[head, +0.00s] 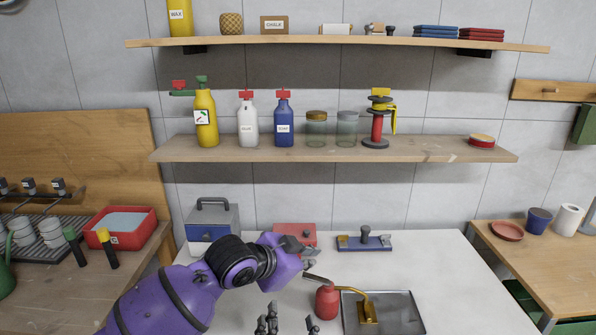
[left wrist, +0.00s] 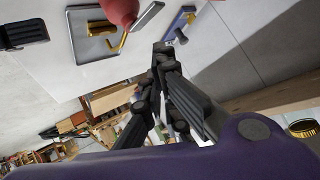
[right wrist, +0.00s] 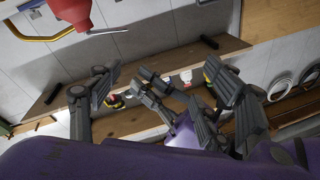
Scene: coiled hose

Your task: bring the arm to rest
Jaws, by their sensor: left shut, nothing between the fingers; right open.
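My left gripper (head: 308,266) is at the end of the purple arm, above the white worktop, shut and empty. In the left wrist view its fingers (left wrist: 163,52) come together at the tips. My right gripper (head: 290,322) shows only its dark fingertips at the bottom edge of the head view. It is open, its fingers spread apart with nothing held (right wrist: 163,76) in the right wrist view. The left gripper and purple arm show beyond these fingers. No coiled hose is clear in the head view; pale coils (right wrist: 280,84) show at the right of the right wrist view.
A red bulb-shaped can (head: 327,302) with a thin spout stands close below the left gripper, beside a metal tray (head: 403,316) with a yellow bent part. A grey-blue box (head: 212,222), red box (head: 294,236) and blue block (head: 364,243) stand behind. The worktop's right side is clear.

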